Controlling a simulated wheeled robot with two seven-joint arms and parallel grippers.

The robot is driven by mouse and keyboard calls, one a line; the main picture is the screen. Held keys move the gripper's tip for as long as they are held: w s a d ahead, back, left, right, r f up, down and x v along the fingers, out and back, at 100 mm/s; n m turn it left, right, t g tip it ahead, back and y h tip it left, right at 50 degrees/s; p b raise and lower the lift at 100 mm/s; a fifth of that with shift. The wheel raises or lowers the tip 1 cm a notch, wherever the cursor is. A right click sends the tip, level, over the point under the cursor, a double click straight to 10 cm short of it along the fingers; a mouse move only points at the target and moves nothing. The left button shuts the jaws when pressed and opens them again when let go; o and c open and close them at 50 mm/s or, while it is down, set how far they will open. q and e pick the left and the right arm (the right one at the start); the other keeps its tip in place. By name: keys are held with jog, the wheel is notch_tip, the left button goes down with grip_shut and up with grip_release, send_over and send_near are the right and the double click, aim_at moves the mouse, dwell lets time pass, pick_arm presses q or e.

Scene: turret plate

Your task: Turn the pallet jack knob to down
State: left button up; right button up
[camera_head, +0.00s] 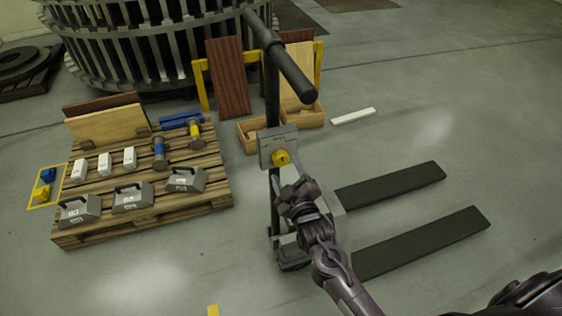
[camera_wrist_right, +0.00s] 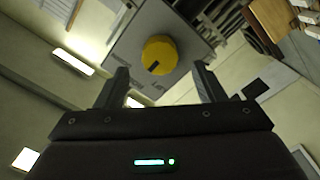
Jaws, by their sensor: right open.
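The pallet jack (camera_head: 273,95) stands upright in the middle of the head view, with a dark post, a black handle on top and two dark forks reaching right. A grey plate (camera_head: 265,149) on the post carries the yellow knob (camera_head: 281,157). My left gripper is not in view.
A wooden pallet (camera_head: 145,215) at left holds grey weights, white blocks, blue and yellow cylinders and boards. Wooden boxes (camera_head: 255,135) and a yellow rack (camera_head: 203,85) stand behind the jack. A white bar (camera_head: 353,116) lies on the floor. Floor beyond the forks is clear.

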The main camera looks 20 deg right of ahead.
aim_at(282, 162)
jog(key=shift+w, duration=1.85)
jog(key=c, duration=1)
